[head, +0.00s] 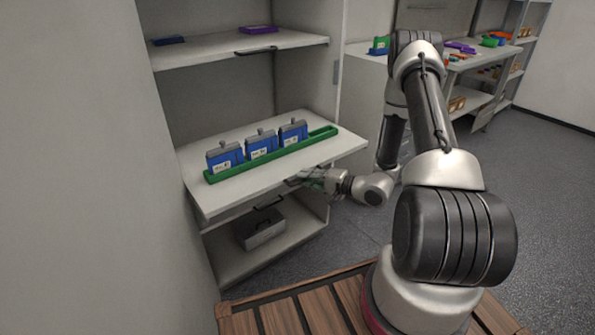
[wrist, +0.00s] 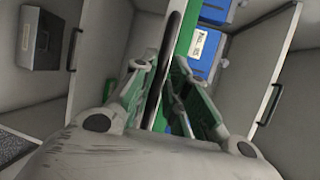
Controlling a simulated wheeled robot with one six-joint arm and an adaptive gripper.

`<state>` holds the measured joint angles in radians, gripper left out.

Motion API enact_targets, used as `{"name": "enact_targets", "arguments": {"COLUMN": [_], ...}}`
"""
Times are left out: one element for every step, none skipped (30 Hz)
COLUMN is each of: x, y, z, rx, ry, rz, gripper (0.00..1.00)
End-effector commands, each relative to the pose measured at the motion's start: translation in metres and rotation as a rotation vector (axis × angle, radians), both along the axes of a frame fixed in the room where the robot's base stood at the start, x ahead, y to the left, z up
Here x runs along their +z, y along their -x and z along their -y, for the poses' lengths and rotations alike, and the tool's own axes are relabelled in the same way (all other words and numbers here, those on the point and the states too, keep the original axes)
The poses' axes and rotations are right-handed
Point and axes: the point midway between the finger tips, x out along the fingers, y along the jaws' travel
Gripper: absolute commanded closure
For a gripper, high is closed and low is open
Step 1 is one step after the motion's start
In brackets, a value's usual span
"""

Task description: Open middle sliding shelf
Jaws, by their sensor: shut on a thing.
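The middle sliding shelf (head: 320,150) is a white board that sticks out past the front of the white cabinet in the head view. It carries a green tray (head: 325,134) with three blue battery packs (head: 262,145). My gripper (head: 308,179) is at the shelf's front edge. In the wrist view my gripper (wrist: 160,85) is shut on the shelf's dark bar handle (wrist: 167,50), which runs between its fingers. The green tray (wrist: 183,40) and blue packs (wrist: 205,50) show behind the fingers. Most of the handle is hidden in the head view.
The upper shelf (head: 210,50) holds a dark blue and a purple item and has its own black handle (head: 258,51). A grey box (head: 262,230) stands on the bottom shelf. A wooden slatted platform (head: 290,305) is in front. Open floor (head: 545,180) lies to the right.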

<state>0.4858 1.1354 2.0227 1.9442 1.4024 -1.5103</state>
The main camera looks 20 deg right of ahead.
Motion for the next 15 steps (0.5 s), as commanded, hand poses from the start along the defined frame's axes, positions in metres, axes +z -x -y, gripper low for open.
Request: {"name": "enact_targets", "arguments": {"x": [-0.007, -0.006, -0.006, -0.006, -0.006, -0.006, -0.006, -0.006, -0.006, -0.006, -0.006, -0.006, -0.006, -0.006, -0.006], "y": [0.01, 0.014, 0.02, 0.024, 0.027, 0.031, 0.034, 0.037, 0.04, 0.043, 0.044, 0.047, 0.048, 0.049, 0.051], "z": [0.002, 0.004, 0.005, 0.006, 0.007, 0.009, 0.01, 0.011, 0.012, 0.012, 0.013, 0.014, 0.014, 0.015, 0.015], "rx": [-0.003, -0.004, -0.004, -0.003, -0.003, -0.004, -0.004, -0.003, -0.002, -0.002, -0.002, -0.003, -0.003, -0.003, -0.003], "ry": [0.001, 0.001, 0.001, 0.001, 0.001, 0.0, 0.001, 0.001, 0.001, 0.001, 0.0, 0.0, 0.001, 0.001, 0.002], "rz": [-0.023, -0.023, -0.022, -0.022, -0.022, -0.021, -0.02, -0.02, -0.019, -0.019, -0.02, -0.02, -0.019, -0.019, -0.018], "gripper": [1.0, 1.0, 1.0, 1.0, 1.0, 1.0, 1.0, 1.0, 1.0, 1.0, 1.0, 1.0, 1.0, 1.0, 1.0]}}
